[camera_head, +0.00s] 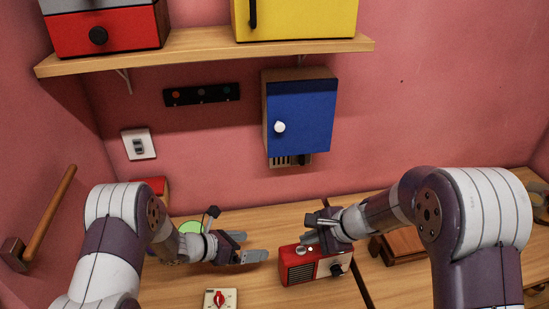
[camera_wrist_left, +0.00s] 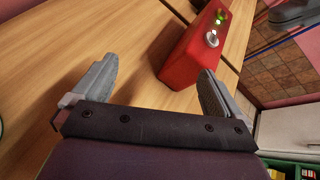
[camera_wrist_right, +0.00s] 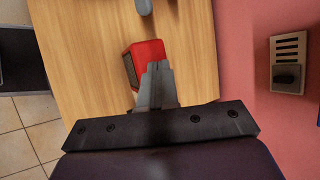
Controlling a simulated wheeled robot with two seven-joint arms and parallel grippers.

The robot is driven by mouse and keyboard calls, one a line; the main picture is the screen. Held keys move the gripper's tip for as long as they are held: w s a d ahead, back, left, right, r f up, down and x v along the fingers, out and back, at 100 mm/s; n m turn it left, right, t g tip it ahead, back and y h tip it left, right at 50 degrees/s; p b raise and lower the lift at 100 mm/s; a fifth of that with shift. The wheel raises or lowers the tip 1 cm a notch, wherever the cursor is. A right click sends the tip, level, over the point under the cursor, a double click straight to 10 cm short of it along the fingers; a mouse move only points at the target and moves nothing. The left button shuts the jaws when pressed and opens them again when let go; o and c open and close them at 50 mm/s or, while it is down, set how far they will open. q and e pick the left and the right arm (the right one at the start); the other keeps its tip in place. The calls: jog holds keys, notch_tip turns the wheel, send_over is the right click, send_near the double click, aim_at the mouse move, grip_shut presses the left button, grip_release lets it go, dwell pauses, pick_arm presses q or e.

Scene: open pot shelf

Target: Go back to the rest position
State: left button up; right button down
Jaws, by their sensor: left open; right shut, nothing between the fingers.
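My left gripper (camera_head: 254,256) is open and empty above the wooden counter, left of a red radio-like box (camera_head: 297,271). In the left wrist view its two fingers (camera_wrist_left: 155,85) are spread apart, and the red box (camera_wrist_left: 190,52) lies beyond them with a knob and a green light on its top. My right gripper (camera_head: 310,229) is shut and empty just above the red box's upper side. In the right wrist view its fingers (camera_wrist_right: 156,82) are together and partly cover the red box (camera_wrist_right: 148,55). I cannot tell whether they touch it.
A blue cabinet door (camera_head: 300,118) hangs on the pink wall under a shelf (camera_head: 200,46) bearing red and yellow cabinets. A panel with a red knob (camera_head: 220,299) lies at the counter's front. A wooden-handled lever (camera_head: 50,215) is at the left, a brown wooden piece (camera_head: 402,244) at the right.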

pick_arm(q)
jog(key=s+a+r+n+t+y, duration=0.1)
jog(key=s+a+r+n+y, duration=0.3)
jog(key=n, duration=0.9)
jog(key=a+r+n+y, duration=0.3)
jog(key=a+n+y, duration=0.35)
jog(key=n, duration=0.65)
jog(key=s+r+n+g, duration=0.1)
jog(key=s+n+g, duration=0.4)
jog(key=s+n, duration=1.3)
jog(key=shift+s+r+g, duration=0.2)
jog(key=shift+s+g, duration=0.1)
pick_arm(e)
jog(key=s+d+n+g+h, duration=0.1)
jog(key=s+d+n+h, duration=0.2)
jog(key=s+d+n, duration=0.2)
jog(key=s+d+n+g+h, duration=0.2)
jog(key=s+d+n, duration=0.3)
jog(key=s+n, duration=0.4)
jog(key=s+h, duration=0.1)
jog(key=s, duration=0.3)
jog(key=shift+s+d+n+h, duration=0.2)
jog(key=shift+d+n+h, duration=0.1)
